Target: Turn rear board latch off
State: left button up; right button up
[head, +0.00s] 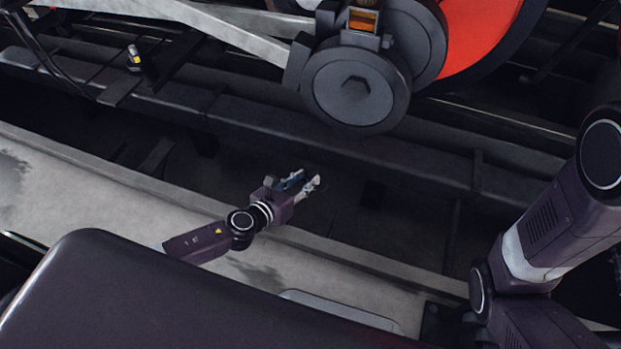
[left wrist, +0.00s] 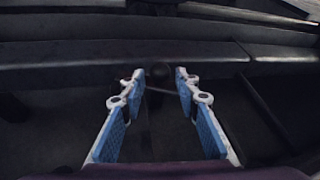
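My left gripper (head: 306,181) reaches over the dark gap below the tram's side. Its two blue-padded fingers are spread apart in the left wrist view (left wrist: 160,88). A dark round knob (left wrist: 160,73) on a dark upright shows between and just beyond the fingertips, and the fingers are not closed on it. I cannot tell for sure whether this knob belongs to the rear board latch. In the head view the gripper and the shadow hide that spot. My right arm is at the right edge of the head view, and its gripper is out of view.
A long dark beam (head: 270,122) runs along the tram above the gripper. A grey wheel hub (head: 355,88) and a red wheel (head: 478,35) stand above it. A pale concrete ledge (head: 90,165) runs below the gap. A small yellow-marked fitting (head: 134,56) is at upper left.

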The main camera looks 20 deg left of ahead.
aim_at(311, 174)
pick_arm(q)
jog(key=shift+b+x, duration=0.4)
jog(key=shift+x, duration=1.05)
jog(key=shift+c, duration=0.4)
grip_shut()
